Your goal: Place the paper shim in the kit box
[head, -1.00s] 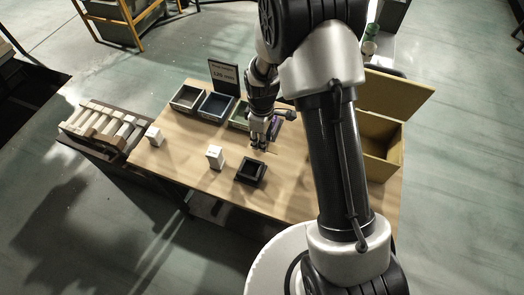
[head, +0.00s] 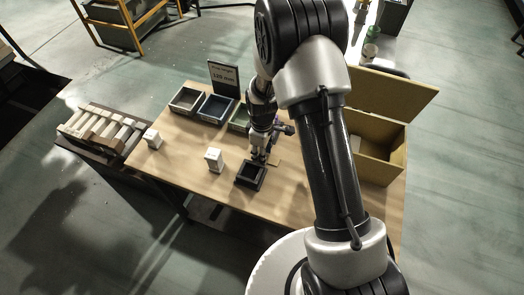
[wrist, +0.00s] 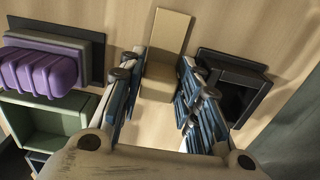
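A flat tan piece, which I take as the paper shim (wrist: 172,30), lies on the table between my fingertips in the wrist view. It looks stepped or folded, and its edge shows as a small tan patch (head: 275,161) in the head view. My gripper (wrist: 160,72) is open, one finger on each side of the tan piece; whether either touches it I cannot tell. In the head view my gripper (head: 260,158) is low over the table. A tan box with a raised lid (head: 382,172), which seems to be the kit box, stands at the table's right.
A black open tray (wrist: 260,72) sits close beside my right finger. A purple ribbed object (wrist: 40,72) and a green bin (wrist: 45,120) are on the other side. White blocks (head: 213,160) stand left. A sign (head: 223,76) rises behind the bins (head: 187,103).

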